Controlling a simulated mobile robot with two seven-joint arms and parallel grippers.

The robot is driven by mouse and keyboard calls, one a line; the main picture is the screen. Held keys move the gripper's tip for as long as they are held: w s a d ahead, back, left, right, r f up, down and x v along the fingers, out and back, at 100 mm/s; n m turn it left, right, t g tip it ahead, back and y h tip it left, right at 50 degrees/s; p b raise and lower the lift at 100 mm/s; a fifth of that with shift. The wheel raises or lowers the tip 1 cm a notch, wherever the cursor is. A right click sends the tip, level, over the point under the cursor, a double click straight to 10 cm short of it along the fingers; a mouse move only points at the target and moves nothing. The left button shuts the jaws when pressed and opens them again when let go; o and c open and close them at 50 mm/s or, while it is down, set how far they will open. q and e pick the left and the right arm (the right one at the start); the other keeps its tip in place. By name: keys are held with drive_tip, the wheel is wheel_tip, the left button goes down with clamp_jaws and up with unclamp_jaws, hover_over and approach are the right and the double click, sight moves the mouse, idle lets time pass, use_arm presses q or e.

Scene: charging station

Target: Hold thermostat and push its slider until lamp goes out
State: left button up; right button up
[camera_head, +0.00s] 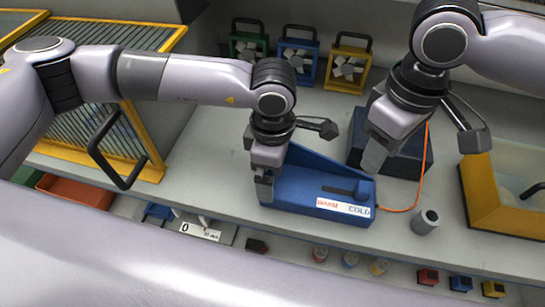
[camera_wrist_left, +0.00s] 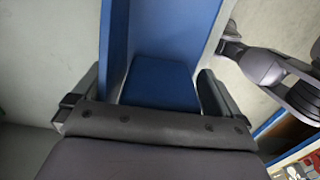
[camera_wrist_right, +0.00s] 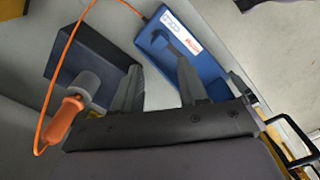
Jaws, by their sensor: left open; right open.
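The thermostat (camera_head: 295,190) is a blue block on the grey bench, with a WARM/COLD label on its front edge and a dark slider (camera_head: 347,191) on its top. My left gripper (camera_head: 265,183) is open at the thermostat's left end. In the left wrist view the blue end of the thermostat (camera_wrist_left: 158,84) lies between its spread fingers, with no clear contact. My right gripper (camera_head: 377,152) is open and empty above the bench, near the thermostat's right end. In the right wrist view the thermostat (camera_wrist_right: 150,42) lies beyond its fingertips. I cannot make out a lit lamp.
An orange cable (camera_head: 427,150) runs from the thermostat past a dark blue box (camera_head: 408,160) behind it. A grey cylinder (camera_head: 425,222) stands to the right. Green, blue and yellow fans (camera_head: 347,68) stand at the back. A yellow-framed bin (camera_head: 480,195) is at right.

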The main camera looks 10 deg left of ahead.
use_arm(q)
drive_tip(key=c, duration=1.2)
drive_tip(key=shift+c, duration=0.2)
use_arm(e)
drive_tip(key=shift+d+f, duration=0.1)
clamp_jaws()
drive_tip(key=d+f+m, duration=0.1)
drive_tip(key=f, duration=0.2)
drive_tip(key=d+f+m, duration=0.1)
drive_tip(key=f+m, duration=0.1)
drive_tip(key=f, duration=0.2)
drive_tip(key=d+f+m, duration=0.1)
drive_tip(key=f, duration=0.3)
drive_tip(key=shift+m, duration=0.4)
idle(0.4)
